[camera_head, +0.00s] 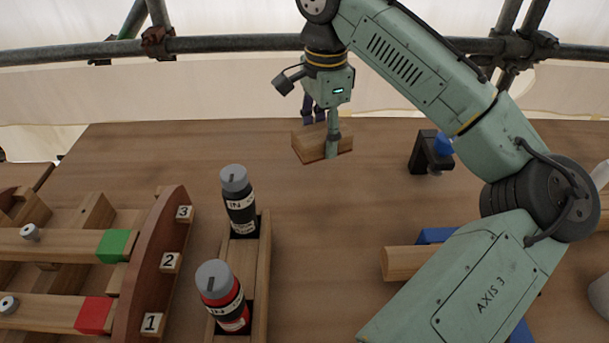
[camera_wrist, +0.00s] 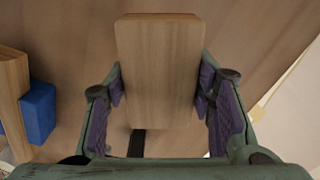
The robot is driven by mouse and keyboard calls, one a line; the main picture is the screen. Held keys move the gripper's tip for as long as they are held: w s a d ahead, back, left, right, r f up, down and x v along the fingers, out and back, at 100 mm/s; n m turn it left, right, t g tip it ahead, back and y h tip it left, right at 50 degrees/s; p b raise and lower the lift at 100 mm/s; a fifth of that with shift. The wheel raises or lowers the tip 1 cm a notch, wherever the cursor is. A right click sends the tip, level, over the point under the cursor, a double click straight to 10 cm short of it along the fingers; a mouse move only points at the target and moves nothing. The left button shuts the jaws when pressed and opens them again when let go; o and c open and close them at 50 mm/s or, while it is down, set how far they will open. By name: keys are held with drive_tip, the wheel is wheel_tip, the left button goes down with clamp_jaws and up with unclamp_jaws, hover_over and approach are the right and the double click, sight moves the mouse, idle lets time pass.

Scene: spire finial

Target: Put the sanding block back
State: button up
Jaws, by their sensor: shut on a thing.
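The sanding block is a light wooden block (camera_head: 311,146) near the back middle of the table in the head view. It also fills the upper middle of the wrist view (camera_wrist: 158,65). My gripper (camera_head: 327,140) points down and is shut on the block, with a purple-padded finger on each side of it in the wrist view (camera_wrist: 160,92). The head view does not clearly show whether the block touches the table. A black holder (camera_head: 422,153) with a blue part stands to the right of the block. A dark strip shows below the block in the wrist view.
A grey-capped black bottle (camera_head: 239,205) and a grey-capped red bottle (camera_head: 222,298) stand in a wooden rack. A numbered wooden frame (camera_head: 160,265) is at left. A wooden beam (camera_head: 402,263) and blue supports lie near my arm.

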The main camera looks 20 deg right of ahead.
hover_over(321, 184)
wheel_tip(321, 184, down, 5)
drive_tip(key=shift+r+p, duration=0.2)
drive_tip(key=shift+p, duration=0.15)
drive_tip(key=shift+f+p, duration=0.35)
drive_tip(key=shift+f, duration=2.05)
drive_tip(key=shift+f, duration=0.1)
drive_tip(key=o, duration=1.1)
wheel_tip(321, 184, up, 12)
drive_tip(key=shift+r+b, duration=0.15)
drive_tip(key=shift+b, duration=0.8)
